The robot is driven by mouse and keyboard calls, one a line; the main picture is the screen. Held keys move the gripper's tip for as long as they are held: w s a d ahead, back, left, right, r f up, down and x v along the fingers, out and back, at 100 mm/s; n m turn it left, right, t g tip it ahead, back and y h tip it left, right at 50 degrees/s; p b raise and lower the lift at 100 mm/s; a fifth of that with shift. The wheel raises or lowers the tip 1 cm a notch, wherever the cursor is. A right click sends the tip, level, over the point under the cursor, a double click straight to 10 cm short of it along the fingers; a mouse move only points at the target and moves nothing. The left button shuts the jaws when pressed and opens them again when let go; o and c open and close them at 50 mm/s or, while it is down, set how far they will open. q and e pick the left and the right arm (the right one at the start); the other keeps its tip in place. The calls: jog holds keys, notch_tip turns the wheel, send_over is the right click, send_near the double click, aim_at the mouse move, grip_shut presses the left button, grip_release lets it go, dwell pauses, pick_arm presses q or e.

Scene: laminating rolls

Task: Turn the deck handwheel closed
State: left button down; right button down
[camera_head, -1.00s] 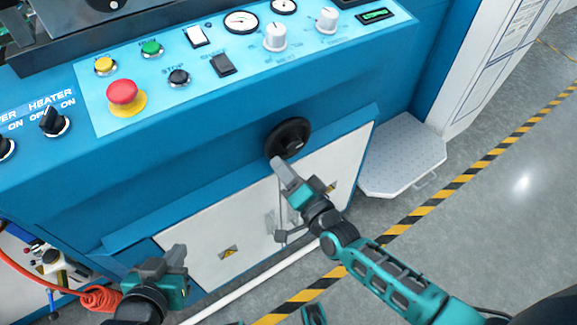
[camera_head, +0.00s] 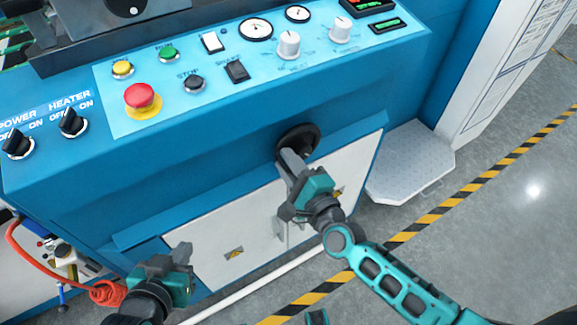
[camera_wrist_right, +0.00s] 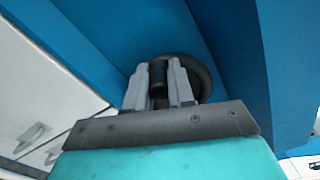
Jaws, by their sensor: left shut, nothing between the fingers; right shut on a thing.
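The deck handwheel (camera_head: 304,136) is a black wheel on the blue front of the machine, below the control panel. My right gripper (camera_head: 288,156) is at the wheel's lower left and hides part of it. In the right wrist view, the right gripper (camera_wrist_right: 160,84) is shut on the wheel's dark cylindrical handle (camera_wrist_right: 158,76), with the wheel's rim (camera_wrist_right: 202,78) curving behind the fingers. My left gripper (camera_head: 178,254) is shut and empty, low at the left in front of the white lower panel, well apart from the wheel.
The control panel (camera_head: 205,85) above has a red stop button (camera_head: 142,97), knobs and gauges. A white door panel (camera_head: 235,232) lies below the wheel. A grey step plate (camera_head: 410,165) stands at the right. A coiled orange hose (camera_head: 107,292) hangs at lower left.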

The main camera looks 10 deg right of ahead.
jog(key=shift+w+d+r+m, duration=0.1)
jog(key=shift+r+m, duration=0.15)
jog(key=shift+m, duration=0.35)
jog(key=shift+s+d+r+m, duration=0.1)
jog(key=shift+r+m, duration=0.2)
jog(key=shift+m, duration=0.3)
jog(key=shift+w+d+r+m, duration=0.1)
jog(key=shift+r+m, duration=0.15)
jog(key=shift+m, duration=0.35)
jog(key=c, duration=1)
grip_release()
jog(key=shift+o, duration=0.2)
jog(key=v, duration=1.3)
